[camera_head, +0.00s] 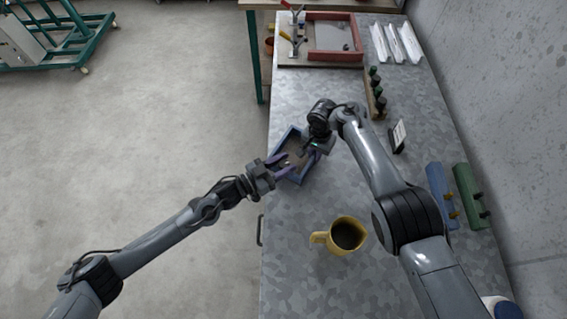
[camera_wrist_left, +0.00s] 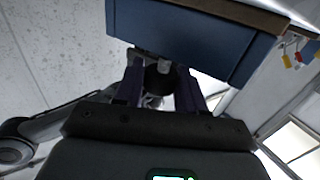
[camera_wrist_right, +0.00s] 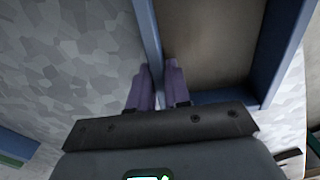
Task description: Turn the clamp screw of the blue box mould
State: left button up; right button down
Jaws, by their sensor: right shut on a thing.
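The blue box mould (camera_head: 285,139) is an open tray with a brownish inside, on the near part of the metal table by its left edge. My left gripper (camera_head: 281,165) points at its near-left side with its fingers apart. In the left wrist view a dark round knob (camera_wrist_left: 160,77), apparently the clamp screw, lies between the fingers under the blue wall (camera_wrist_left: 190,35). My right gripper (camera_head: 313,150) is shut on a side wall of the mould, and that wall also shows in the right wrist view (camera_wrist_right: 148,35). The head view hides the knob.
A yellow jug (camera_head: 340,237) with dark contents stands nearer. A blue block (camera_head: 440,193) and a green block (camera_head: 468,193) lie at the right. A small sign (camera_head: 398,136) and a rack of dark bottles (camera_head: 377,95) stand along the right. A red frame (camera_head: 334,38) is at the back.

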pick_arm(q)
jog(key=c, duration=0.5)
jog(key=shift+m+g+h, duration=0.3)
jog(key=shift+g, duration=0.1)
jog(key=m+g+h, duration=0.1)
jog(key=m+g, duration=0.1)
jog(key=g, duration=0.1)
jog(key=m+g+h, duration=0.1)
jog(key=m+g, duration=0.1)
jog(key=g, duration=0.1)
jog(key=shift+w+h, duration=0.1)
jog(key=shift+h, duration=0.2)
pick_arm(e)
jog(key=shift+a, duration=0.1)
pick_arm(q)
jog(key=m+g, duration=0.1)
jog(key=g, duration=0.1)
jog(key=m+g, duration=0.2)
jog(key=shift+d+f, duration=0.15)
jog(key=shift+d, duration=0.05)
jog(key=shift+f+m+g, duration=0.2)
jog(key=shift+m+g, duration=0.2)
jog(key=shift+g, duration=0.9)
jog(key=shift+a+r+m+g, duration=0.15)
jog(key=shift+r+m+g, duration=0.15)
jog(key=shift+m, duration=0.2)
jog(key=shift+r, duration=0.1)
